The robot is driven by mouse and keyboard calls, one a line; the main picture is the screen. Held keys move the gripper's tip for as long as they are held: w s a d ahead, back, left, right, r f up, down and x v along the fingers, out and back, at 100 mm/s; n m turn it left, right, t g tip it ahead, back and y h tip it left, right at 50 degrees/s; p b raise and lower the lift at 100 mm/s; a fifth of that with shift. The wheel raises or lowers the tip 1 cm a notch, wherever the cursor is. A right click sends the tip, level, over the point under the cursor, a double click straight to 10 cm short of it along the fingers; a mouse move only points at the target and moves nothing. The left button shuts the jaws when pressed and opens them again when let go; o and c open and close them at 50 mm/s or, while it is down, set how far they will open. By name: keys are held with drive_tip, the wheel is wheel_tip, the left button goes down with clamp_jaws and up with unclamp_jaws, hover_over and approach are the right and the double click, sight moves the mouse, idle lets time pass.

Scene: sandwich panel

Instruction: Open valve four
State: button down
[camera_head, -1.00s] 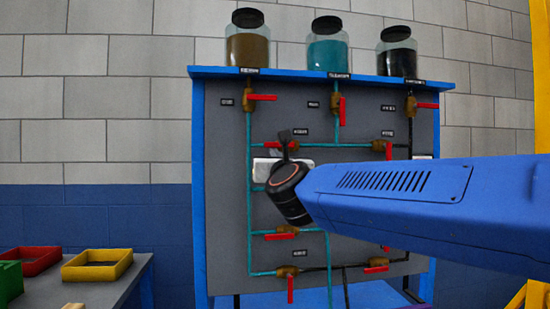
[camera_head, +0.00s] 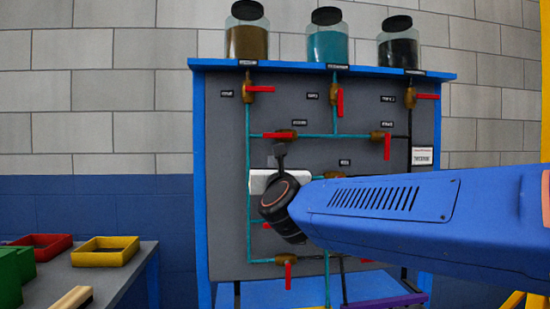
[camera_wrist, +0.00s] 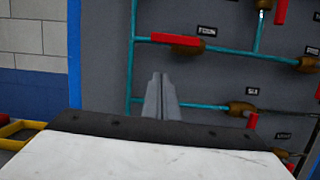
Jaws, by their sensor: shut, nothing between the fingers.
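A grey panel with a blue frame (camera_head: 201,180) carries several brass valves with red handles; the labels are too small to read, so I cannot tell which is valve four. In the second row, the left valve (camera_head: 287,134) has its handle pointing left along the pipe, and the right valve (camera_head: 381,136) has its handle hanging down. In the wrist view, my gripper (camera_wrist: 160,80) is shut and empty. Its tips appear below the left second-row valve (camera_wrist: 188,46) and apart from its handle (camera_wrist: 170,39). A lower valve (camera_wrist: 240,107) shows its handle down.
Three jars (camera_head: 327,40) stand on the panel's top. My arm covers part of the panel's lower right.

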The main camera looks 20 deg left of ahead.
drive_tip(key=v, duration=0.8)
drive_tip(key=d+f+n+g+h, duration=0.1)
drive_tip(key=d+f+n+g, duration=0.1)
drive_tip(key=d+f+n, duration=0.55)
drive_tip(key=w+d+f+n+g+h, duration=0.15)
drive_tip(key=d+f+n, duration=0.3)
drive_tip(key=d, duration=0.65)
drive_tip(key=d+f+n+g, duration=0.3)
drive_tip(key=d+f+n, duration=0.2)
drive_tip(key=d+n, duration=0.3)
drive_tip(key=s+d+f+n+g+h, duration=0.3)
drive_tip(key=s+d+f+n+h, duration=0.1)
drive_tip(key=s+d+f, duration=0.7)
drive_tip(key=s+d+f+n+g+h, duration=0.3)
drive_tip(key=s+d+f+n, duration=0.3)
drive_tip(key=s+d+f, duration=0.6)
drive_tip(key=d+f+h, duration=0.1)
drive_tip(key=d, duration=0.5)
drive_tip(key=shift+f, duration=0.3)
